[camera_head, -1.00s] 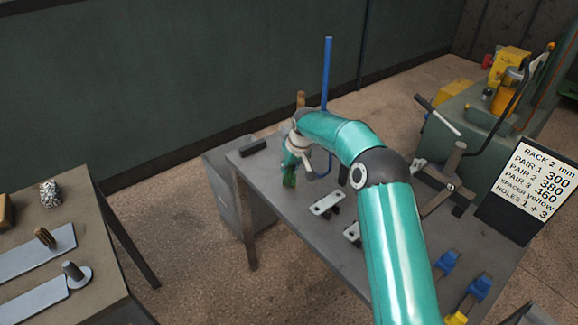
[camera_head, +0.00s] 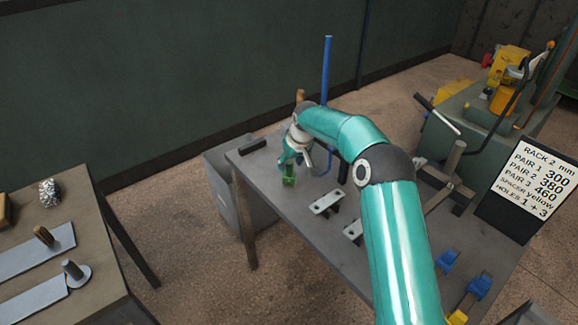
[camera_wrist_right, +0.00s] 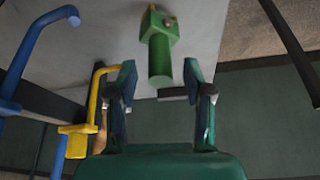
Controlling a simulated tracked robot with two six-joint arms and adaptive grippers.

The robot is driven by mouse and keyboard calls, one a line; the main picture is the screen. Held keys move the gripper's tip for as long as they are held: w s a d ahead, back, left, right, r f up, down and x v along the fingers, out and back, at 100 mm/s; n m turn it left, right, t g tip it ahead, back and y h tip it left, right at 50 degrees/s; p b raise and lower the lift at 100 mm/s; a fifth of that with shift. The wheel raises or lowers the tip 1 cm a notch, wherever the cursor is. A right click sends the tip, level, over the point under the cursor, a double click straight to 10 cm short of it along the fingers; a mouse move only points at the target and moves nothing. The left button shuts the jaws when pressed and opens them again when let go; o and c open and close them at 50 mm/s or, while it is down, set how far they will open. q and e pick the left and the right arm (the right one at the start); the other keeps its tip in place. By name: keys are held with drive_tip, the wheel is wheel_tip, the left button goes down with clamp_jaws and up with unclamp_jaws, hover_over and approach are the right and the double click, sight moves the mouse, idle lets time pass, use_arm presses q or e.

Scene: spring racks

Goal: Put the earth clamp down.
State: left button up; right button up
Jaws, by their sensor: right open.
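The green earth clamp (camera_head: 289,175) is at the far left part of the grey table (camera_head: 258,170) and appears to rest on its top. In the right wrist view the earth clamp (camera_wrist_right: 160,50) shows a block-like head and a round green grip that points back toward my fingers. My right gripper (camera_head: 292,160) is just above the clamp. In the wrist view the right gripper (camera_wrist_right: 160,84) is open, with its fingertips apart on either side of the grip's near end and not closed on it. My left gripper is out of view.
A blue upright rod (camera_head: 327,75) stands close behind my right gripper. A yellow bar (camera_wrist_right: 94,100) and a blue tube (camera_wrist_right: 35,45) are left of the fingers. Metal brackets (camera_head: 326,203), blue clamps (camera_head: 480,287) and a sign (camera_head: 540,185) stand nearer or right. A dark block (camera_head: 252,145) lies left.

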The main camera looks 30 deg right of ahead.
drive_tip(key=b+v, duration=0.1)
drive_tip(key=v, duration=0.9)
drive_tip(key=shift+s+r, duration=0.2)
drive_tip(key=shift+r, duration=0.05)
